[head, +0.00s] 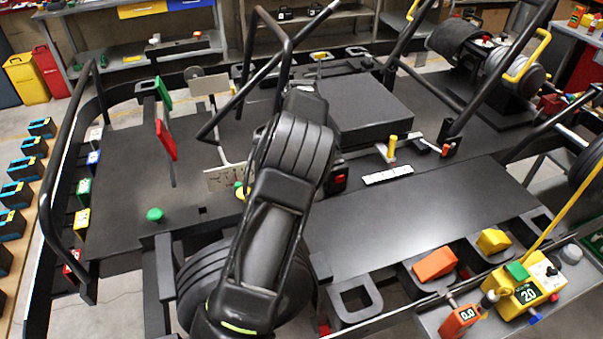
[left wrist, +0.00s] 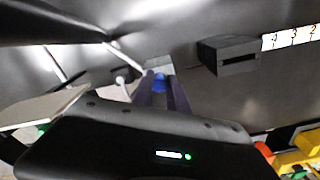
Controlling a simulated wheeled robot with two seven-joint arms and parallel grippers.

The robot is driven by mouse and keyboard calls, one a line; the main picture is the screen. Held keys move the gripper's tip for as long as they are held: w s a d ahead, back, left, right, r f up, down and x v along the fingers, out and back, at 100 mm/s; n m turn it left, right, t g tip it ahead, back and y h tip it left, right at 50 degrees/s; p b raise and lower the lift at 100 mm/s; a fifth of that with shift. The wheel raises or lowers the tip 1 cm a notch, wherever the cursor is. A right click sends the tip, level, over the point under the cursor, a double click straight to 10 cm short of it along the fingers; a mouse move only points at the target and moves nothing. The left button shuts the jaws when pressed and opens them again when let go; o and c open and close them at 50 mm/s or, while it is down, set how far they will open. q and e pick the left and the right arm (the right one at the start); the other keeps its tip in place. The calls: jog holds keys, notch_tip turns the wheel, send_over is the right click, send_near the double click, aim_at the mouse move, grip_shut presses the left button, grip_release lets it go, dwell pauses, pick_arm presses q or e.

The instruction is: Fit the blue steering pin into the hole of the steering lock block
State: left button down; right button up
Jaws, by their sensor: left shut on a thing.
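In the left wrist view my left gripper (left wrist: 160,92) is shut on the blue steering pin (left wrist: 159,80). Only a small blue part of the pin shows between the dark fingers. A pale grey surface (left wrist: 157,63) lies just beyond the fingertips. I cannot tell whether the pin touches it. A dark block (left wrist: 228,57) with a slot in its face stands to the right of the fingers. I cannot tell whether it is the steering lock block, and I see no hole clearly. In the head view my arm hides the left gripper and the pin. My right gripper is in neither view.
A numbered white strip (head: 388,175) lies on the dark kart floor, right of my arm. Dark tubes (head: 270,65) rise behind the arm. Red (head: 166,140) and green (head: 163,94) panels stand at left. A yellow instrument (head: 525,292) sits at the lower right.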

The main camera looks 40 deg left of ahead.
pick_arm(q)
jog(key=shift+f, duration=0.2)
dwell(0.4)
jog(key=c, duration=1.2)
grip_release()
jog(key=shift+c, duration=0.2)
notch_tip(320, 180, up, 4)
jog(key=shift+f+p, duration=0.25)
jog(key=shift+p, duration=0.85)
jog(key=shift+r, duration=2.2)
